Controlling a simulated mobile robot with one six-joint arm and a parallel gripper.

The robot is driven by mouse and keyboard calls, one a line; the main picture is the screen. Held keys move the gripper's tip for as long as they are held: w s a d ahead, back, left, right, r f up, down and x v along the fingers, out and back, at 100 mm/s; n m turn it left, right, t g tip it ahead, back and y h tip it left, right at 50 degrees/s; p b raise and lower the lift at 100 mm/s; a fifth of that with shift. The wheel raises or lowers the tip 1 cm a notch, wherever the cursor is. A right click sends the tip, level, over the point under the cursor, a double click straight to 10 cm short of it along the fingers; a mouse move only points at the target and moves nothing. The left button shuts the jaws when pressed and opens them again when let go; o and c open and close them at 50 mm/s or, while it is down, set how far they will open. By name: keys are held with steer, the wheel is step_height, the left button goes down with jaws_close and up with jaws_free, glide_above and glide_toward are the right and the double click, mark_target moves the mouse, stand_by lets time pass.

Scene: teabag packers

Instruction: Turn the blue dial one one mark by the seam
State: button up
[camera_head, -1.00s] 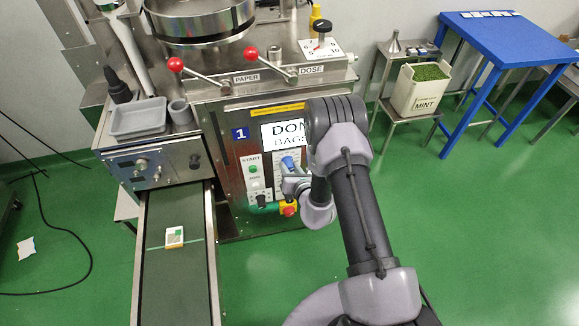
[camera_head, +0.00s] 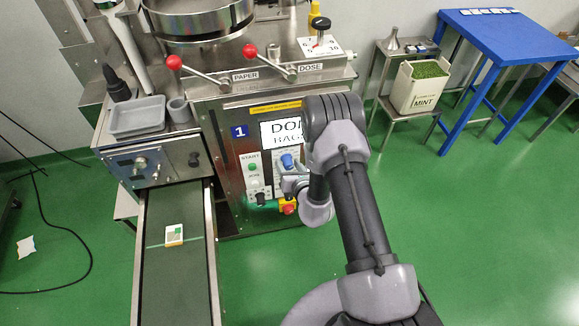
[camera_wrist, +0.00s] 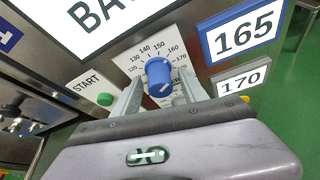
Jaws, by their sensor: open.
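The blue dial (camera_wrist: 159,73) sits on a white scale plate with printed numbers, among them 130, 140, 150, 160 and 170. A pale line shows on the dial's face, but I cannot read its exact mark. In the head view the dial (camera_head: 287,160) shows on the machine's front panel, below the screen. My gripper (camera_wrist: 160,82) is open, with one finger on each side of the dial. I cannot tell whether the fingers touch it. My gripper also shows in the head view (camera_head: 293,183), partly hidden by my wrist.
A blue-framed 165 sign (camera_wrist: 242,34) and a grey-framed 170 sign (camera_wrist: 230,78) are right of the dial. A green START button (camera_wrist: 105,99) is left. A red stop knob (camera_head: 289,207) lies below the gripper. A conveyor (camera_head: 177,280) carries a small packet (camera_head: 174,235).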

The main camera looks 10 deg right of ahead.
steer(key=p+v, duration=0.3)
steer(key=v, duration=0.9)
steer(key=shift+p, duration=0.3)
